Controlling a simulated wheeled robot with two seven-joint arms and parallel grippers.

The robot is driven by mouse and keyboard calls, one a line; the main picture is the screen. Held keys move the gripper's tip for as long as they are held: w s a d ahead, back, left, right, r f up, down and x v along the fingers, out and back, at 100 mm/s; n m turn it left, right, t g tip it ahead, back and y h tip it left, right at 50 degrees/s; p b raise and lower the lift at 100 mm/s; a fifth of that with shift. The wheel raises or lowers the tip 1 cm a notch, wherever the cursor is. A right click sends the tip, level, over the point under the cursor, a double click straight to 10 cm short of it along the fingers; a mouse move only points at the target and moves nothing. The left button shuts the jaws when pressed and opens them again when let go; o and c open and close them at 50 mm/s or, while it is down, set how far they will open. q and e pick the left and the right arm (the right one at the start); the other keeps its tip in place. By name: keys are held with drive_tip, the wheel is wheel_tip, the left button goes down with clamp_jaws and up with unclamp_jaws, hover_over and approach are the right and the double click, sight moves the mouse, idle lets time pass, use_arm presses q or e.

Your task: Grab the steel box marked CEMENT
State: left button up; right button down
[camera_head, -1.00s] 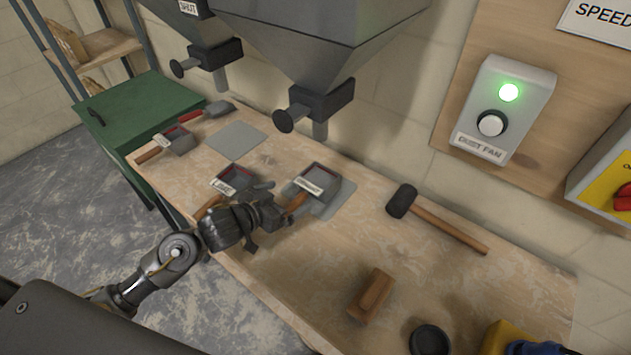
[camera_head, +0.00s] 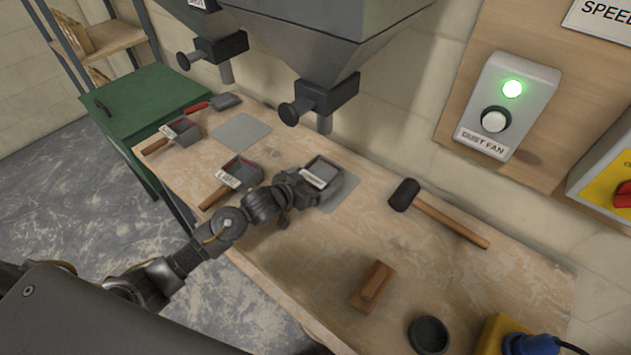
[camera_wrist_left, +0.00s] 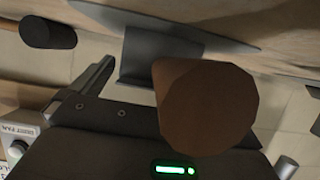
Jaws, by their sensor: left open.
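A small open steel box (camera_head: 322,168) with a dark red inside and a white label stands on a grey plate under the nearer hopper's spout. Its label seems to read CEMENT but is blurred. My left gripper (camera_head: 306,188) is at the near side of this box and covers its handle. In the left wrist view, a thick brown wooden handle (camera_wrist_left: 205,108) lies end-on in front of the open jaws, with the grey box wall (camera_wrist_left: 150,55) beyond it. I cannot tell whether a finger touches the handle. My right gripper is not in view.
Another labelled steel box (camera_head: 240,170) stands just left of my left arm, and a third (camera_head: 182,131) is farther left. A mallet (camera_head: 440,213), a wooden block (camera_head: 373,287) and a black round dish (camera_head: 429,335) lie to the right. The hopper spout (camera_head: 318,100) hangs above the box.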

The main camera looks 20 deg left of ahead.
use_arm(q)
drive_tip(key=shift+w+d+f, duration=0.15)
drive_tip(key=shift+w, duration=0.1)
drive_tip(key=shift+c, duration=0.3)
drive_tip(key=c, duration=1.2)
drive_tip(key=shift+r, duration=0.75)
drive_tip(key=s+r, duration=0.4)
drive_tip(key=s+d+r, duration=0.1)
drive_tip(key=s+r, duration=0.2)
drive_tip(key=s, duration=0.2)
drive_tip(key=s+d+r, duration=0.1)
drive_tip(key=s+r, duration=0.3)
drive_tip(key=shift+s+d+r, duration=0.1)
drive_tip(key=shift+s+r, duration=0.25)
drive_tip(key=shift+s, duration=0.05)
